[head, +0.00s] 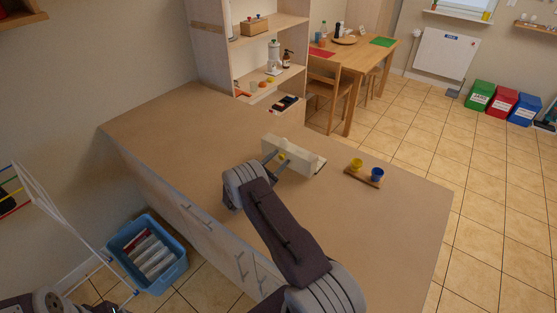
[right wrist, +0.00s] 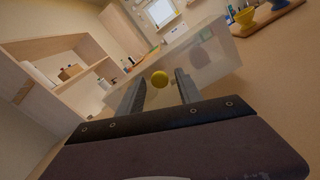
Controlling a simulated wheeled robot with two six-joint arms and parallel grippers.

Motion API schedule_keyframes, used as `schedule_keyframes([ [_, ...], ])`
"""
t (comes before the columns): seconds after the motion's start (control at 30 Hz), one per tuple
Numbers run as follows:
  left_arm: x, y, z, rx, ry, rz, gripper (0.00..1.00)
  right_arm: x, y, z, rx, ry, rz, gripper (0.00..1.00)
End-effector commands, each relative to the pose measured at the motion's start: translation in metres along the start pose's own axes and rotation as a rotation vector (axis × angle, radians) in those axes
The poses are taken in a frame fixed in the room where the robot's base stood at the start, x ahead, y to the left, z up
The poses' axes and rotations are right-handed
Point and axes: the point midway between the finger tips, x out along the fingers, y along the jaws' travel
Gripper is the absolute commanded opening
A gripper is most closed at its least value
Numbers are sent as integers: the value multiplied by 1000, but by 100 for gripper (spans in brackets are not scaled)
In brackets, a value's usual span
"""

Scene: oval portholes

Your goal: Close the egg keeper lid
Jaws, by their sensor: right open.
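The egg keeper (head: 302,159) is a long cream-white box shape on the counter in the head view. I cannot tell clearly how far its lid stands open. In the right wrist view its pale, see-through-looking panel (right wrist: 211,62) rises in front of my right gripper. My left gripper is out of view.
A wooden holder (head: 364,179) with a yellow cup (head: 356,164) and a blue cup (head: 377,174) stands right of the egg keeper. A shelf unit (head: 213,53) stands behind the counter. The counter (head: 170,130) is clear to the left. A blue crate (head: 150,278) is on the floor.

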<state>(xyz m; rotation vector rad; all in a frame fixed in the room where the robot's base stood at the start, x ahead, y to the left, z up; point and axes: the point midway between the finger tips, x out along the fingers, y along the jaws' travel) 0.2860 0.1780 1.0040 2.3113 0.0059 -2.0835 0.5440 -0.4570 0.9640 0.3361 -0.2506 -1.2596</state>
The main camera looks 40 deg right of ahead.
Motion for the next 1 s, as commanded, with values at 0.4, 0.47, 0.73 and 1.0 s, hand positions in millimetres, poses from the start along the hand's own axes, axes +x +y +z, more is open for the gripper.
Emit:
schedule_keyframes([
  [0.4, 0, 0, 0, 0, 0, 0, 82, 0, 0, 0, 0, 0, 0, 0],
  [0.47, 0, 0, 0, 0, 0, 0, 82, 0, 0, 0, 0, 1, 0, 0],
  [0.73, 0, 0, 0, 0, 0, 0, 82, -1, 0, 0, 0, 1, 0, 0],
  [1.0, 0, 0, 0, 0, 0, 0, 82, -1, 0, 0, 0, 1, 0, 0],
])
